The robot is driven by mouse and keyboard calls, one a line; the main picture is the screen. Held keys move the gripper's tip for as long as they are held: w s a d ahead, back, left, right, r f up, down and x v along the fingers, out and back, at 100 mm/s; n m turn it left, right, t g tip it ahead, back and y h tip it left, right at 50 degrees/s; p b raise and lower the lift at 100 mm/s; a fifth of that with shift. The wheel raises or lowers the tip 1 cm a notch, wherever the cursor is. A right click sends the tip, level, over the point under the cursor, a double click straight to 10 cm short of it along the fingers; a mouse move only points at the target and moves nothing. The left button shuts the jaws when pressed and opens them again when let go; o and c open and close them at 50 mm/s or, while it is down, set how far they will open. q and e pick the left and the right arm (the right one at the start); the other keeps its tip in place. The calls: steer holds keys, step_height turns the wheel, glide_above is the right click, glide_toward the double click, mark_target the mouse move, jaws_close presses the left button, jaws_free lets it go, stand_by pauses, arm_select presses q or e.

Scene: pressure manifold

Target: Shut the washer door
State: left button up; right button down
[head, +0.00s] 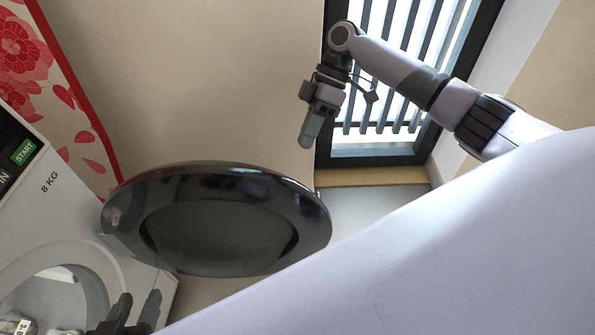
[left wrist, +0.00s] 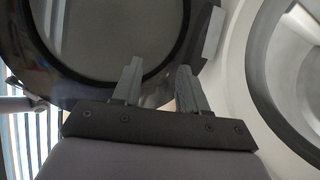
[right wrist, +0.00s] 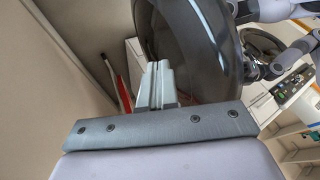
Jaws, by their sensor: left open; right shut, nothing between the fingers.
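The washer (head: 60,215) stands at the left of the head view, with its round opening uncovered. Its round dark door (head: 215,180) is swung wide open, out to the right of the washer. My left gripper (head: 137,308) is open and empty, low between the door and the opening. My right gripper (head: 306,132) is shut and empty, above and right of the door; in the right wrist view its closed fingers (right wrist: 156,85) overlap the door (right wrist: 185,45).
A slatted window (head: 400,70) in a dark frame is behind my right arm. A red floral panel (head: 40,80) hangs behind the washer. My pale arm covers the lower right of the head view. Beige wall lies above the door.

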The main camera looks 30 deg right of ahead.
steer(key=s+a+f+b, duration=0.1)
steer(key=s+a+f, duration=0.3)
steer(key=shift+s+a+f, duration=0.3)
steer(key=shift+s+a, duration=0.05)
steer(key=shift+a, duration=0.05)
stand_by(0.4)
